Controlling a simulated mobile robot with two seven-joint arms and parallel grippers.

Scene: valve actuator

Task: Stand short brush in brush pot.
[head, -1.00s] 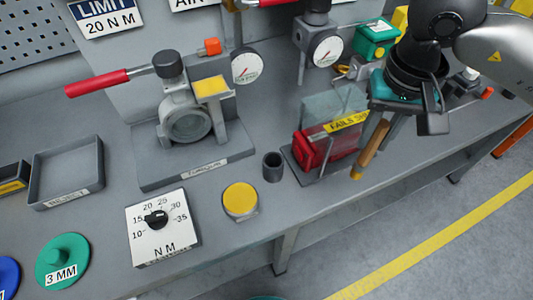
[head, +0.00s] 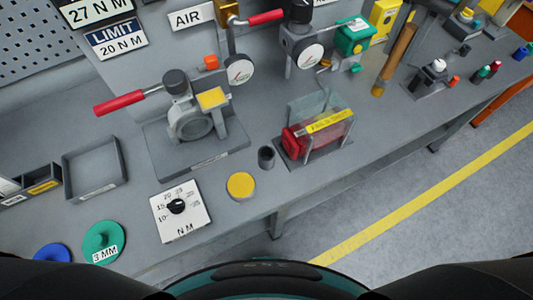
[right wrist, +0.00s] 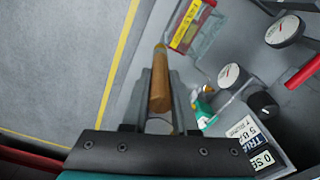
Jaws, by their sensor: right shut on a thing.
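The short brush is a brown wooden stick (head: 396,58) with a yellowish tip; it hangs tilted at the upper right of the head view. My right gripper (right wrist: 160,82) is shut on the brush, which lies between its fingers in the right wrist view (right wrist: 159,92). In the head view the gripper is mostly cut off by the top edge. The brush pot is a small dark open cylinder (head: 266,157) standing upright on the bench, left of the red block stand, apart from the brush. No brush shows in it. My left gripper is out of view.
The red block stand with clear panels (head: 318,130) stands right of the pot. A yellow disc (head: 241,185) and a torque dial (head: 180,211) lie to the front left. The valve fixture (head: 193,120) is behind left. The bench's front edge is close to the pot.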

